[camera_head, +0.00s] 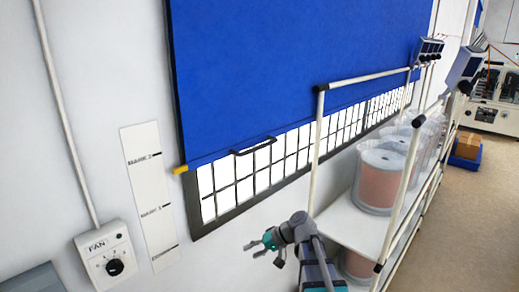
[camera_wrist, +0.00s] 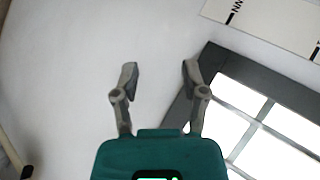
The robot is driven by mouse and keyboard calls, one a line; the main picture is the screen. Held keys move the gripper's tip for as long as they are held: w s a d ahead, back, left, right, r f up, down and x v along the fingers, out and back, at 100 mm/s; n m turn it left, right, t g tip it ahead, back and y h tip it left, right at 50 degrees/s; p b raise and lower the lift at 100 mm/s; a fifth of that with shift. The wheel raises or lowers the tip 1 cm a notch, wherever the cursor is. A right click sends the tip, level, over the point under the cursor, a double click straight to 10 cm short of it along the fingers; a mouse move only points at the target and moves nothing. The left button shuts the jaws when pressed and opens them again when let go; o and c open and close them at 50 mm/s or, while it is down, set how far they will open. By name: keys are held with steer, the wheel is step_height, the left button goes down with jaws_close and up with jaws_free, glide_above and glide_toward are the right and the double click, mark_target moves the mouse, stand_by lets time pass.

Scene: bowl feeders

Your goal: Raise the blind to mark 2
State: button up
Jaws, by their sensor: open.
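The blue blind (camera_head: 290,60) covers the upper part of the window; its lower edge slopes up to the right. A dark handle (camera_head: 254,146) sits on the lower edge. A yellow pointer (camera_head: 180,169) at the edge's left end stands between MARK 1 and MARK 2, nearer MARK 2, on the white scale strip (camera_head: 147,185). The strip also shows in the wrist view (camera_wrist: 268,22). My gripper (camera_head: 262,250) is open and empty, below the handle and the window. In the wrist view its fingers (camera_wrist: 160,72) are apart before bare wall; the handle is not seen there.
The barred window (camera_head: 240,178) shows below the blind, with its dark frame (camera_wrist: 203,68) right of my fingers. A white-tube rack (camera_head: 352,222) with clear bowl feeders (camera_head: 378,178) stands close on the right. A fan control box (camera_head: 105,255) is at lower left.

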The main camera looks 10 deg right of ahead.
steer(key=w+d+r+t+y, duration=0.2)
steer(key=w+r+y, duration=0.1)
steer(key=w+r, duration=0.25)
steer(key=m+t+y+p, duration=0.1)
steer(key=m+t+y, duration=0.1)
steer(key=t+y, duration=0.55)
glide_toward(259, 148)
steer(key=d+f, duration=0.2)
steer(key=d, duration=0.1)
steer(key=shift+s+d+g+y, duration=0.1)
steer(key=shift+g+y, duration=0.15)
steer(key=shift+g, duration=0.2)
steer(key=shift+p+x, duration=3.55)
steer(key=shift+x, duration=3.35)
steer(key=shift+f, duration=0.15)
steer(key=shift+c, duration=0.3)
jaws_close()
